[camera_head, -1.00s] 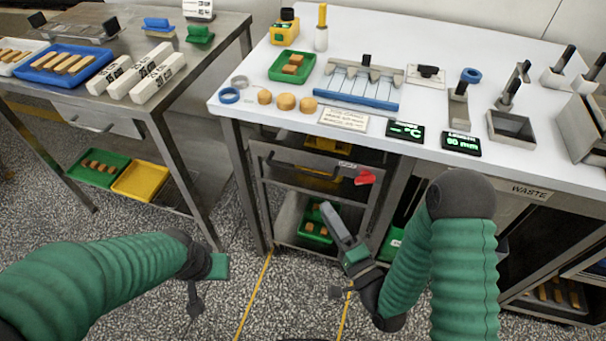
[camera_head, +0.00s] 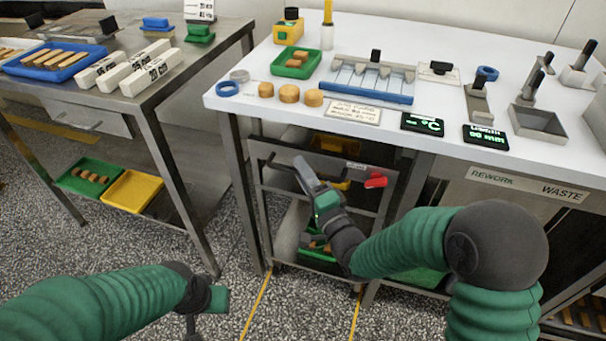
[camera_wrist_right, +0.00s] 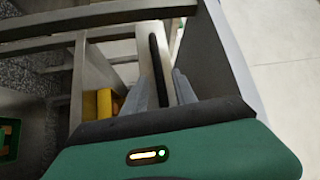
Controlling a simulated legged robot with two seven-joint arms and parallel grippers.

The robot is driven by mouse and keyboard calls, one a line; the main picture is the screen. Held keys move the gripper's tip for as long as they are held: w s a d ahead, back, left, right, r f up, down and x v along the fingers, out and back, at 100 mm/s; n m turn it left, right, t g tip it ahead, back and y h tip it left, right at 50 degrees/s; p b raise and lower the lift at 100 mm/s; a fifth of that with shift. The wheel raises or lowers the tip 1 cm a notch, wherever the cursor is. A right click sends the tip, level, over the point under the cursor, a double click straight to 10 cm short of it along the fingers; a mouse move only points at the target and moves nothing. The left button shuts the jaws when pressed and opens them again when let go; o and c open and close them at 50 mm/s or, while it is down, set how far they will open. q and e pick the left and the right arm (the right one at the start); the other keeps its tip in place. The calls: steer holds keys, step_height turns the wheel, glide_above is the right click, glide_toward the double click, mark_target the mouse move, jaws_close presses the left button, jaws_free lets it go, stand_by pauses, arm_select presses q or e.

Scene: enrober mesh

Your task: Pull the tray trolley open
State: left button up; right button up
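The tray trolley (camera_head: 262,200) is a grey metal frame under the white bench. It has a top front bar, a yellow tray (camera_head: 328,143) high inside and a green tray (camera_head: 318,254) low down. A red piece (camera_head: 376,180) sits at its upper right. My right gripper (camera_head: 302,168) is in front of the trolley's upper front, fingers pointing up and left.
The white bench (camera_head: 260,112) above carries moulds, round brown pieces and displays. A steel table (camera_head: 150,98) with trays stands at the left. Yellow floor lines (camera_head: 257,305) run forward from the trolley. The speckled floor in front is open between my arms.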

steer(key=c, duration=0.7)
jaws_close()
steer(key=shift+s+f, duration=0.1)
steer(key=shift+f, duration=0.1)
stand_by(0.4)
